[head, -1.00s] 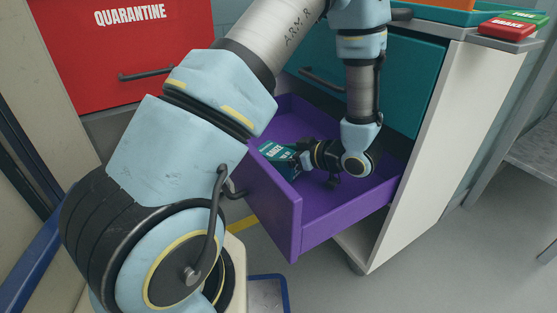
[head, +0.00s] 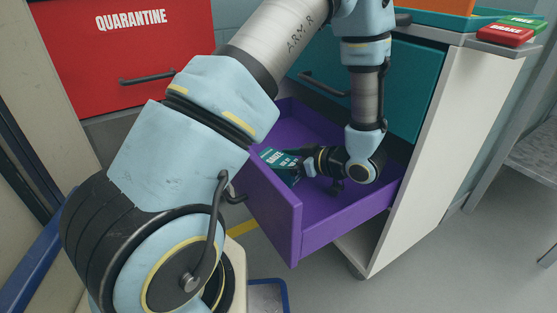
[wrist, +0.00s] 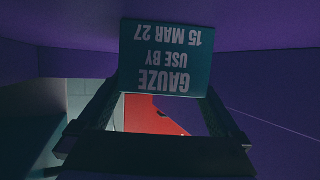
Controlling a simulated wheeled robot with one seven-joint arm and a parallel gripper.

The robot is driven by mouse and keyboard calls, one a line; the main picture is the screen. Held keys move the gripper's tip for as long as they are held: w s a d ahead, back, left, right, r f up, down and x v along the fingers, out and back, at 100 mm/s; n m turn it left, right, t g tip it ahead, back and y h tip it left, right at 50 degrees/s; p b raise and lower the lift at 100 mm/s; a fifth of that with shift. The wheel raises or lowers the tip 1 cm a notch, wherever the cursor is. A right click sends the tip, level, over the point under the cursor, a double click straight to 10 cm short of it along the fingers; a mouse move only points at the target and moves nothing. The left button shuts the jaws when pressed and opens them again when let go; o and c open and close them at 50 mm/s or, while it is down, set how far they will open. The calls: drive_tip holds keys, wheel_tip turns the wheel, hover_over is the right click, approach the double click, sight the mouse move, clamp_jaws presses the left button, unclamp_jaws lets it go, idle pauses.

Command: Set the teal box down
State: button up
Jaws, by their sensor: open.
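The teal box (head: 281,165) is inside the open purple drawer (head: 316,238), near its left side wall. In the wrist view the box (wrist: 167,57) shows its label upside down: "GAUZE", "USE BY", "15 MAR 27". My gripper (head: 304,165) is low in the drawer, just right of the box. In the wrist view its two fingers (wrist: 167,102) are spread apart, with their tips close to the box's edge. I cannot tell whether a finger touches the box. The box's underside is hidden.
The drawer floor right of my gripper is clear. A red drawer front (head: 140,45) marked "QUARANTINE" is at the left. A teal drawer front (head: 410,90) is above the purple drawer.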

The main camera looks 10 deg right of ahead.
drive_tip(key=p+v, duration=0.1)
drive_tip(key=v, duration=0.5)
drive_tip(key=shift+s+d+r+p, duration=0.1)
drive_tip(key=shift+s+d+p, duration=0.05)
drive_tip(key=shift+p, duration=0.15)
